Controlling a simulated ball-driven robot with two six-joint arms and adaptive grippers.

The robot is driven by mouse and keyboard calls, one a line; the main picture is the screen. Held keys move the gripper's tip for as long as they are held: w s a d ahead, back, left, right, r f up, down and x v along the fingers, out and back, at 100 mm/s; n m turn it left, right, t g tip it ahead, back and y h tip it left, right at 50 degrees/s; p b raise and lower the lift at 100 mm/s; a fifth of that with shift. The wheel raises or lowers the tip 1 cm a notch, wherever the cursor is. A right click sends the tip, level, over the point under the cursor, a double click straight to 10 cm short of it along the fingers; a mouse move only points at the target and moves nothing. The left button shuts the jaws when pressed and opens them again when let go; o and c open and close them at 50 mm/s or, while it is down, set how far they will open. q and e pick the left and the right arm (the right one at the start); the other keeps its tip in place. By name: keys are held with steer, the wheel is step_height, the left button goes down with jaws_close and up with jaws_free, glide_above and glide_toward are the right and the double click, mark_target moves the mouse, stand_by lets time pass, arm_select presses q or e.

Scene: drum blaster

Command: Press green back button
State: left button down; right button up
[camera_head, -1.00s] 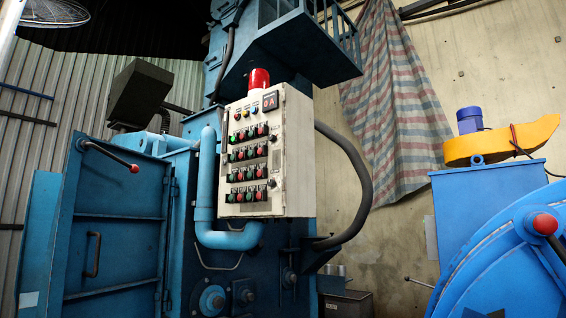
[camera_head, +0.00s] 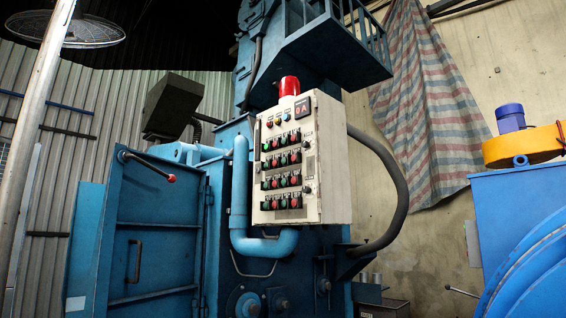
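The white control panel (camera_head: 330,165) is fixed to the front of the blue blasting machine, a little right of the middle of the view. One green button (camera_head: 266,146) at the left of the top row looks brighter than the rest. The button labels are too small to read, so I cannot tell which one is the back button. Neither of my grippers is in view.
The blue machine's door (camera_head: 155,235) with a red-knobbed lever (camera_head: 171,178) is left of the panel. A light blue pipe (camera_head: 240,190) and a black hose (camera_head: 393,190) flank the panel. A blue machine with a yellow top (camera_head: 522,146) stands at right. A pale pole (camera_head: 35,140) rises at left.

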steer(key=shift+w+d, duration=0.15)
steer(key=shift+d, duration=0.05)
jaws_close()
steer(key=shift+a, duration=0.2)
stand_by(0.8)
